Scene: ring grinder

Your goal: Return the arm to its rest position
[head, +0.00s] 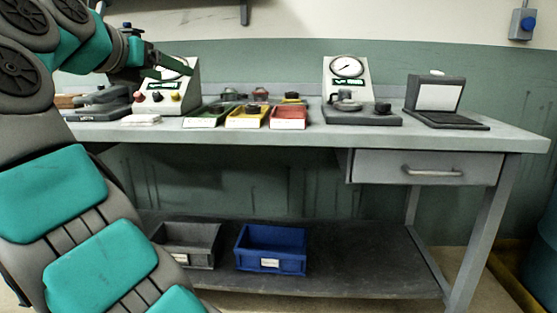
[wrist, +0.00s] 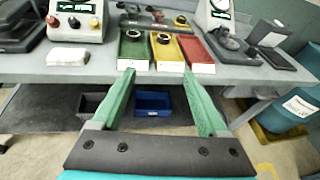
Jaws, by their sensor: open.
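My arm is raised at the left of the head view, with teal and dark grey links.
On the workbench (head: 460,137) stand green (head: 205,116), yellow (head: 246,117) and red (head: 288,118) trays, a dial gauge station (head: 347,85) and a dark stand (head: 437,100). Grey (head: 188,243) and blue (head: 270,249) bins sit on the lower shelf. A blue drum (wrist: 285,113) is at right.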

